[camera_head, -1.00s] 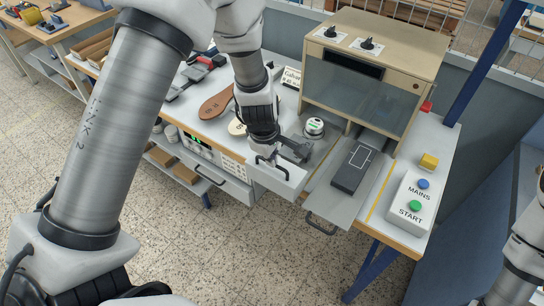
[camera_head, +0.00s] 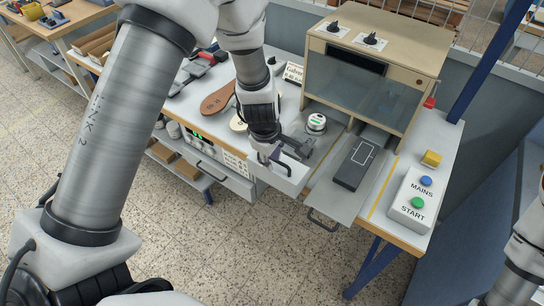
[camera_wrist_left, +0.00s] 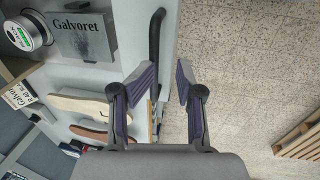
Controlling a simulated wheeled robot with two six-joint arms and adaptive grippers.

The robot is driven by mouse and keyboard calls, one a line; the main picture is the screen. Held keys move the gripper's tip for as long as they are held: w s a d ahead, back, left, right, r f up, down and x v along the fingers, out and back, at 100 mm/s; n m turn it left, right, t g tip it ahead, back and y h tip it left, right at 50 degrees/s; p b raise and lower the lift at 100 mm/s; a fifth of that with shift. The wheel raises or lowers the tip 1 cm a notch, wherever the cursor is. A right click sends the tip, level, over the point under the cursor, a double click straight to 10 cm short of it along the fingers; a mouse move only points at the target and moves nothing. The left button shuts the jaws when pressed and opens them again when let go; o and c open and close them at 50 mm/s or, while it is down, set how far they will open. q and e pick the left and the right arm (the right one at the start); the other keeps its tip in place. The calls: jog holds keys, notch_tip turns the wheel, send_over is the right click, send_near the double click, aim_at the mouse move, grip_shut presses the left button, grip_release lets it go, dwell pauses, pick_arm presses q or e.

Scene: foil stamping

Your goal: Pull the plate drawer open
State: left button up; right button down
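A pale drawer front (camera_head: 284,179) with a dark bar handle stands at the bench's front edge, left of the press. My left gripper (camera_head: 274,156) is at this handle. In the left wrist view the dark handle (camera_wrist_left: 157,40) runs down toward the space between the two open, purple-padded fingers (camera_wrist_left: 168,76), nearer the left finger. Contact cannot be told. A grey plate marked Galvoret (camera_wrist_left: 85,36) lies just behind the handle. My right gripper is out of view.
The press (camera_head: 370,75) stands right of the drawer, with a handled tray (camera_head: 334,204) jutting out below it. A lower drawer handle (camera_head: 211,172) is to the left. A round tin (camera_head: 316,122) and a switch box (camera_head: 412,200) are on the bench. The floor in front is clear.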

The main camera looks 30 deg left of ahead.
pick_arm(q)
jog(key=shift+s+r, duration=0.1)
jog(key=shift+r, duration=0.05)
jog(key=shift+r, duration=0.1)
jog(key=shift+r, duration=0.3)
notch_tip(320, 180, up, 11)
jog(key=s, duration=0.2)
jog(key=shift+s+a, duration=0.15)
jog(key=shift+a, duration=0.05)
